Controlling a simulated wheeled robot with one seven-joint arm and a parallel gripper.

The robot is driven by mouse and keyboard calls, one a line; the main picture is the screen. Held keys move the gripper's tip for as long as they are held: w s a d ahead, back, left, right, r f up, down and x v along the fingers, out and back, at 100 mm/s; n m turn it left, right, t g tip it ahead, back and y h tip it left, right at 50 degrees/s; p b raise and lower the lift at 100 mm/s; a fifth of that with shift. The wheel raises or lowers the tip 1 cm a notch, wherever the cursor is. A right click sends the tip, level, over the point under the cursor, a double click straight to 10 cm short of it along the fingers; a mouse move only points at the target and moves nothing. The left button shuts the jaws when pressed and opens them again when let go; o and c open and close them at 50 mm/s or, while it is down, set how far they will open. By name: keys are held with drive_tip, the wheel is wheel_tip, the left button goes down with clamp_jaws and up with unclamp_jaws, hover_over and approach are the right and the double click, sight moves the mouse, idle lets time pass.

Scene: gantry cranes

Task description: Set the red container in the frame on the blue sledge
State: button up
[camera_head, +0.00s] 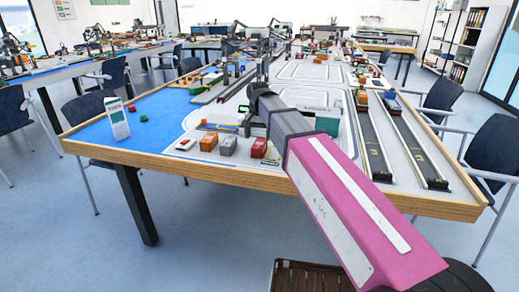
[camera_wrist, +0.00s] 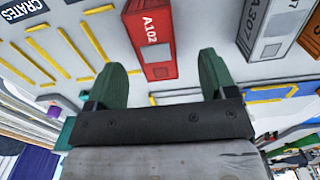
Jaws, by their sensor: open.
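The red container (camera_head: 259,148), marked A 102, stands at the front of the table at the end of a short row of containers. In the wrist view the red container (camera_wrist: 150,42) shows between the two green fingers of my gripper (camera_wrist: 163,62). The fingers are wide apart with nothing between them, and the container appears beyond their tips. In the head view my arm hides most of the gripper. A small blue piece (camera_head: 391,102) with an orange-red load is on the right-hand tracks; I cannot tell whether it is the blue sledge, and no frame on it is clear.
A grey container (camera_head: 228,145), marked A 307, and an orange-brown one (camera_head: 208,142) stand left of the red container. Yellow strips mark white floor slots (camera_wrist: 85,45). Dark tracks (camera_head: 415,150) run along the table's right. A white carton (camera_head: 117,118) stands on the blue area at left.

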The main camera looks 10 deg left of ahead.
sight(259, 143)
drive_tip(key=f, duration=0.5)
drive_tip(key=shift+w+d, duration=0.15)
drive_tip(key=shift+d, duration=0.15)
drive_tip(key=c, duration=1.1)
drive_tip(key=shift+c, duration=0.2)
drive_tip(key=shift+r, duration=0.2)
